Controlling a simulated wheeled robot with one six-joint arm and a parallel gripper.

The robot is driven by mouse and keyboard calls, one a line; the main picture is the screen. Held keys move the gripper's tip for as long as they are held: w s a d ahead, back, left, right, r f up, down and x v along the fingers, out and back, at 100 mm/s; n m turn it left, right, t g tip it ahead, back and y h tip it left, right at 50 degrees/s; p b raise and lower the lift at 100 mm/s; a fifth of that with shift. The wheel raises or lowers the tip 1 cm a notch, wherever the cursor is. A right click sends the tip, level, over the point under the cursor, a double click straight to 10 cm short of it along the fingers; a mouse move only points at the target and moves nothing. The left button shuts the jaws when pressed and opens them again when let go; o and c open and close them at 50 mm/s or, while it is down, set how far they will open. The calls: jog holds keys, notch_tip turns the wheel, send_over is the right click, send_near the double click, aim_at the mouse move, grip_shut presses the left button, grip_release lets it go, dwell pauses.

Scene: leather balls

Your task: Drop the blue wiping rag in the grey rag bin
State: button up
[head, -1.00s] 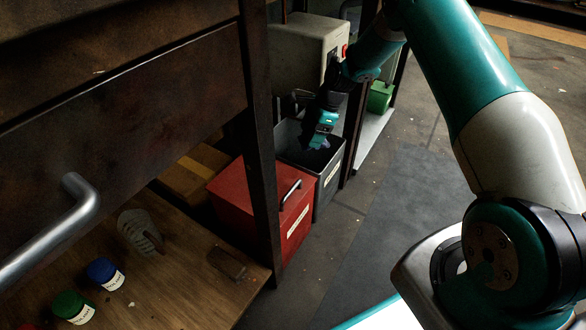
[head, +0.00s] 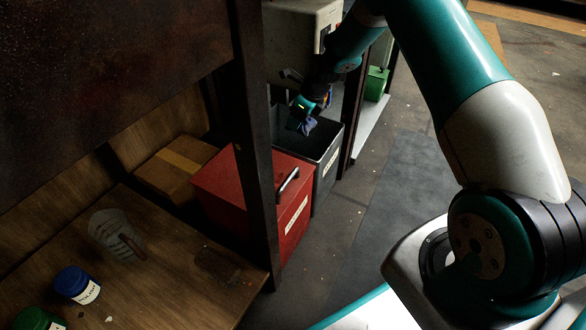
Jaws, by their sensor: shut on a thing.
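The grey rag bin (head: 328,168) is an open box with a white label on its front, standing on the floor beyond the red box. My gripper (head: 303,116) is at the bin's open top, pointing down. It is shut on the blue wiping rag (head: 302,126), which hangs in a small crumpled bunch below the fingers. The rag appears over the bin's opening; I cannot tell whether its lower end is below the rim. The fingertips are small and partly hidden by the rag.
A red box (head: 243,200) with a dark handle stands beside the bin, behind a dark post (head: 256,150). A cardboard box (head: 176,168), a blue-lidded jar (head: 76,284) and a green-lidded jar (head: 38,319) are at left. A green container (head: 375,84) stands farther back. Floor at right is clear.

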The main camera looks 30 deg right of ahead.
jog(key=shift+f+b, duration=0.35)
jog(key=shift+f, duration=0.35)
jog(key=shift+r, duration=0.1)
jog(key=o, duration=0.9)
jog(key=p+v, duration=0.9)
jog(key=v, duration=0.8)
jog(key=shift+r, duration=0.25)
jog(key=shift+a, duration=0.1)
